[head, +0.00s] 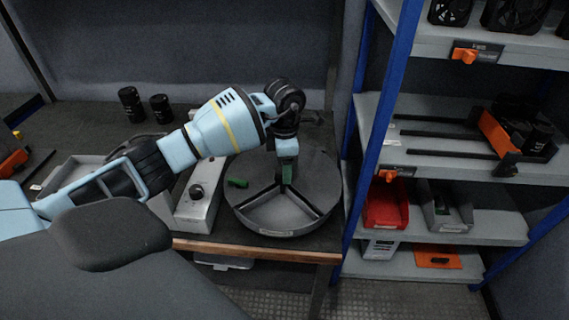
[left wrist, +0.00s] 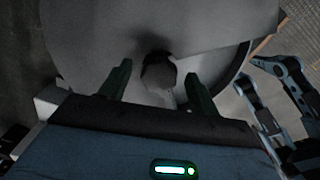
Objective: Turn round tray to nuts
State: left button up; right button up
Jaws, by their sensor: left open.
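The round grey tray (head: 327,205) sits near the right front corner of the dark bench. Its front part is open and shows divider walls; a flat grey cover lies over the rest. My left gripper (head: 284,184) points down over the tray's middle. No nuts can be made out.
A grey box with a black knob (head: 197,192) stands left of the tray. Two black cylinders (head: 131,104) stand at the back. A blue-posted shelf (head: 384,130) with a red bin (head: 386,205) rises close to the tray's right. The bench's wooden front edge (head: 255,250) lies just before the tray.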

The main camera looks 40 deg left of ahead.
pick_arm(q)
jog(key=c, duration=1.3)
grip_shut()
jog(key=shift+s, duration=0.1)
